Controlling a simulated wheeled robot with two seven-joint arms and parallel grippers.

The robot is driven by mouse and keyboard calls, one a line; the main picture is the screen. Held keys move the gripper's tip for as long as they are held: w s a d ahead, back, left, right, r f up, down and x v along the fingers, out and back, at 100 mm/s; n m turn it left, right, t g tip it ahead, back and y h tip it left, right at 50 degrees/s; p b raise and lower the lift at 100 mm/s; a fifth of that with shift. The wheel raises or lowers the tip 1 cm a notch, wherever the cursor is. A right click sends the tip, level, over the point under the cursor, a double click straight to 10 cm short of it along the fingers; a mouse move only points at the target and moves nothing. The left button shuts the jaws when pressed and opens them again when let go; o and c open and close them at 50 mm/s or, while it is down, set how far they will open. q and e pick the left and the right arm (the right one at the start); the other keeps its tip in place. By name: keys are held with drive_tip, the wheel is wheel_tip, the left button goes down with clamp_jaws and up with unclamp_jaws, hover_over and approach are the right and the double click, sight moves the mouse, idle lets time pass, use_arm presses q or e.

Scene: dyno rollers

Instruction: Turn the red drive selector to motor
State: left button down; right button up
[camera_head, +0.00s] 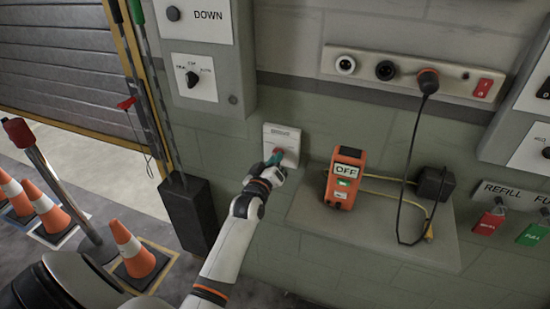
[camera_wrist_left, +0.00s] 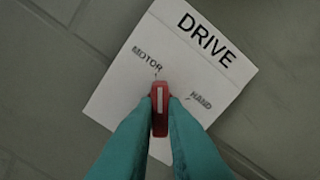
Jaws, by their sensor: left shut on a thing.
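The white DRIVE plate (camera_head: 283,133) is on the green wall in the head view. It also shows tilted in the left wrist view (camera_wrist_left: 122,85), with MOTOR and HAND marks. The red drive selector (camera_wrist_left: 160,112) is a narrow knob with a white line. The line points up in the wrist view, nearly straight at the MOTOR tick. The teal fingers of my left gripper (camera_head: 274,158) are shut on the selector, one on each side. In the head view the gripper and wrist cover part of the knob. My right gripper is out of view.
An orange box (camera_head: 344,178) marked OFF stands on a shelf (camera_head: 315,222) right of my left arm, beside a black adapter (camera_head: 434,184) and cables. A black post base (camera_head: 193,212) and traffic cones (camera_head: 136,252) are at left. A switch box (camera_head: 202,55) hangs above.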

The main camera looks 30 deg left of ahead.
use_arm(q)
drive_tip(key=shift+n, duration=0.9)
drive_tip(key=c, duration=1.5)
unclamp_jaws()
drive_tip(key=shift+s, duration=0.1)
drive_tip(key=b+v, duration=0.2)
drive_tip(key=v, duration=1)
drive_tip(key=shift+f, duration=0.1)
